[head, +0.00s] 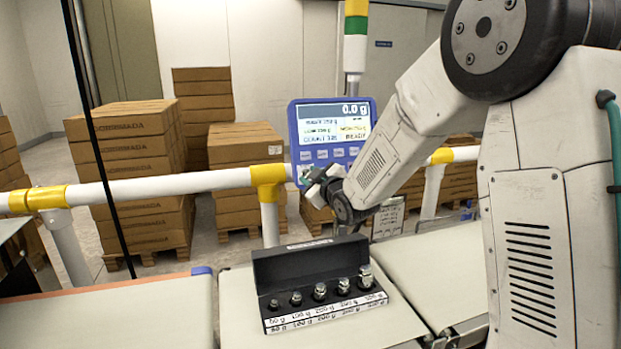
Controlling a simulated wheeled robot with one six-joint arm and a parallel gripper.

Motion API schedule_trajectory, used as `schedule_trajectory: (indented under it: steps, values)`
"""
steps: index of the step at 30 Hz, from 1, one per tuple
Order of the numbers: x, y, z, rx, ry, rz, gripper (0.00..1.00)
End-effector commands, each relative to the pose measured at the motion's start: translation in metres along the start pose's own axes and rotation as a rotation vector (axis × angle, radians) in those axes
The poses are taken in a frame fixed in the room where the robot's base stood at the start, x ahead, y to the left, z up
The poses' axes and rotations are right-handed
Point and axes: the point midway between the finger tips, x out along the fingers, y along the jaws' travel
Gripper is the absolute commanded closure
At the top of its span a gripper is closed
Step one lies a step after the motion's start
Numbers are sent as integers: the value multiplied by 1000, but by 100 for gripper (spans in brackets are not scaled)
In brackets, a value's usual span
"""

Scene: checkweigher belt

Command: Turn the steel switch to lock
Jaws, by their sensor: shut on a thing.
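My gripper (313,182) is at the lower left corner of the blue weighing display (331,131), with my arm reaching in from the right. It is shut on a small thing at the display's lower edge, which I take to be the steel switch. The jaws hide the switch, so I cannot tell which way it points. The display screen reads 0.0 g.
A black open case (315,284) with several steel weights stands on the belt below my gripper. A white rail with yellow joints (267,174) runs behind it. Stacked cartons (127,150) stand beyond the rail. The left belt (110,318) is clear.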

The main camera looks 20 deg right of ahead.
Motion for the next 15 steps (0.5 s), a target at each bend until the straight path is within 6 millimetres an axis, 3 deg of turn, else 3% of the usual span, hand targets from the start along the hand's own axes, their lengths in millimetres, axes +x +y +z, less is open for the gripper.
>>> schedule_trajectory:
  steps: [15]
  values:
    - [0,2,0,-470,-2,-136,94]
